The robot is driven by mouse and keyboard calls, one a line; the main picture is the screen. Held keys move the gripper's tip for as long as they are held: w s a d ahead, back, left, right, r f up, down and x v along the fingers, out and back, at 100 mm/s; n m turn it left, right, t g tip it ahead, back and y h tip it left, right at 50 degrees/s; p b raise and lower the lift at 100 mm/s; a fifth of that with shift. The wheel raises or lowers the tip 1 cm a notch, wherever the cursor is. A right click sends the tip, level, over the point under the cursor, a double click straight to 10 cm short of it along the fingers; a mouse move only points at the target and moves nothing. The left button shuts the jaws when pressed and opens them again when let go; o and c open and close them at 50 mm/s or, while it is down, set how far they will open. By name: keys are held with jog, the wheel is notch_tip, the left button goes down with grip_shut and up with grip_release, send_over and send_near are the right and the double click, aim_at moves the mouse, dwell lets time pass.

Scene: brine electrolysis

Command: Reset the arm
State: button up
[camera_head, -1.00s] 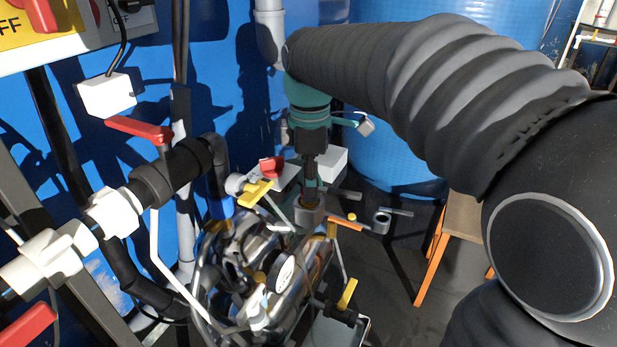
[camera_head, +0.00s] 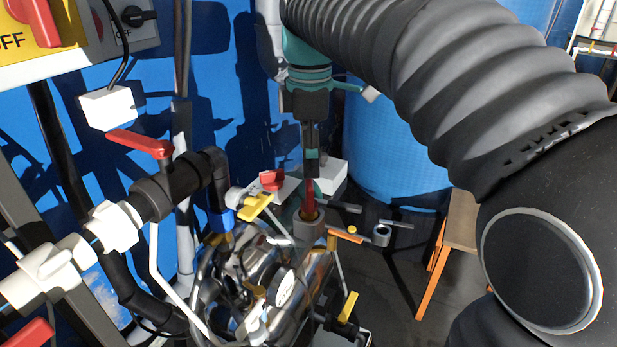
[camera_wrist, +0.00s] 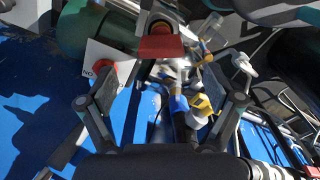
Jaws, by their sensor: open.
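My gripper (camera_head: 311,165) hangs from the black ribbed arm, pointing down above the metal equipment. In the wrist view its two fingers (camera_wrist: 160,100) are spread apart with nothing held between them. Below it, a slim red piece (camera_head: 309,190) stands upright in a grey round socket (camera_head: 308,228). A red block-like end (camera_wrist: 160,43) shows beyond the fingers in the wrist view; I cannot tell for sure that it is the same piece. In the head view a small gap seems to lie between the fingertips and the red piece.
A red valve handle (camera_head: 140,144) on black piping stands at left. Yellow handles (camera_head: 256,207) and (camera_head: 348,307), a small red knob (camera_head: 271,180) and shiny metal vessels (camera_head: 240,265) crowd below. A blue tank (camera_head: 395,150) and an orange-legged stool (camera_head: 432,270) stand right.

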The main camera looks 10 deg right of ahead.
notch_tip(320, 180, up, 3)
jog(key=shift+r, duration=0.25)
jog(key=shift+s+d+m, duration=0.25)
jog(key=shift+s+m, duration=0.1)
jog(key=shift+m, duration=0.05)
jog(key=s+d+f+m+t, duration=0.2)
jog(key=s+d+f+m, duration=0.2)
jog(key=s+f+m, duration=0.4)
jog(key=s+d+f+m+t, duration=0.3)
jog(key=s+d+f+m, duration=0.1)
jog(key=s+f+m, duration=0.4)
jog(key=shift+s+d+f+m+t, duration=0.3)
jog(key=shift+s+d+f, duration=0.1)
jog(key=shift+f, duration=0.45)
